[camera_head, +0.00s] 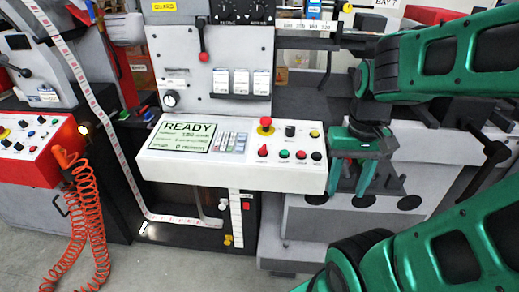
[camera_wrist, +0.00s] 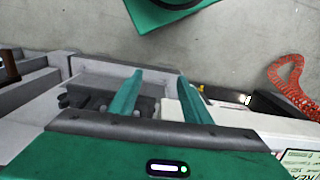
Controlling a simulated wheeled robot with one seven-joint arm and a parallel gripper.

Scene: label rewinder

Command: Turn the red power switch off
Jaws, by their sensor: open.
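The white control console (camera_head: 230,175) carries several red controls. A small red knob (camera_head: 263,150) sits at the left of its lower button row, and a red mushroom button (camera_head: 265,122) on a yellow base stands above it. A small red switch (camera_head: 246,205) shows lower down, below the console. I cannot tell for sure which one is the power switch. My gripper (camera_head: 352,190) is open and empty, just right of the console's right end, fingers pointing down. In the wrist view my gripper (camera_wrist: 160,76) shows two spread green fingers with nothing between them.
A red lever (camera_head: 203,55) is on the upright panel above the console. A paper label strip (camera_head: 110,130) runs down the left side. A red control box (camera_head: 35,150) with an orange coiled hose (camera_head: 85,215) stands at left. Grey floor (camera_head: 150,262) is clear in front.

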